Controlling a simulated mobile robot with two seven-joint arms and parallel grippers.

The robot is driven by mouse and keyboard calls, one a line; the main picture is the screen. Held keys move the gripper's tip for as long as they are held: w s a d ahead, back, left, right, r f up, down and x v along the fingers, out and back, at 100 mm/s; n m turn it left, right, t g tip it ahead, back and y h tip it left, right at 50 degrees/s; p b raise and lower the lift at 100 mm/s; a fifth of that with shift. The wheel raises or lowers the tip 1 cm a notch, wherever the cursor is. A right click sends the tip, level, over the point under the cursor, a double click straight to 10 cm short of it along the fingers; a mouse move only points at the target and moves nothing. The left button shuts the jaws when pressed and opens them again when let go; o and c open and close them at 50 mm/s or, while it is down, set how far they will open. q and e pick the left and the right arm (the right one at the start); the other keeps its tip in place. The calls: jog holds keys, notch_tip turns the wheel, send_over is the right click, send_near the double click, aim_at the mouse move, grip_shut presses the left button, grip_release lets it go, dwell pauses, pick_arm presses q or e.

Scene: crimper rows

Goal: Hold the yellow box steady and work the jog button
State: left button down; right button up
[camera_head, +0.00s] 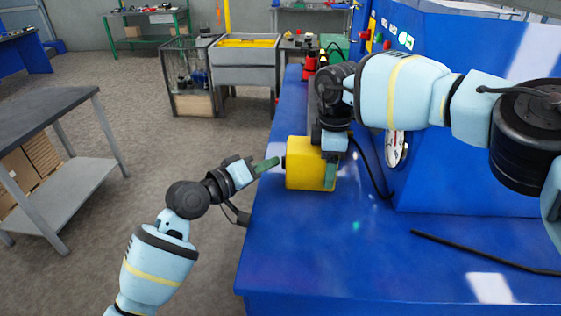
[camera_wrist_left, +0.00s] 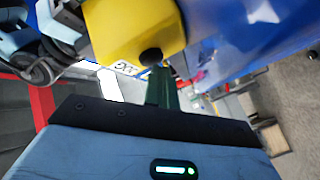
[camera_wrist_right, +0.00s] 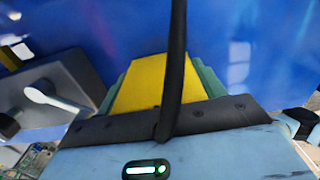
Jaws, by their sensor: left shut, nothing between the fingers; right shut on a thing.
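The yellow box (camera_head: 308,176) stands on the blue bench (camera_head: 300,240) near its left edge. My right gripper (camera_head: 330,172) is shut on the box from above; in the right wrist view its green fingers flank the yellow body (camera_wrist_right: 145,85). A round black button (camera_wrist_left: 151,56) sits on the box's left side. My left gripper (camera_head: 268,164) is shut and empty, its green fingertips pointing at that side. In the left wrist view the fingertips (camera_wrist_left: 160,82) are just by the button; I cannot tell whether they touch it.
A black cable (camera_head: 372,170) runs from near the box along the bench, and another (camera_head: 480,253) lies at the right front. A large blue machine (camera_head: 460,180) with a dial stands right of the box. A grey table (camera_head: 45,112) stands at the left.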

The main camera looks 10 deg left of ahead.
pick_arm(q)
jog(key=shift+a, duration=0.75)
jog(key=a, duration=0.5)
dwell(0.7)
pick_arm(e)
jog(key=o, duration=1.2)
jog(key=shift+c, duration=0.2)
notch_tip(320, 180, up, 12)
jog(key=shift+r, duration=0.1)
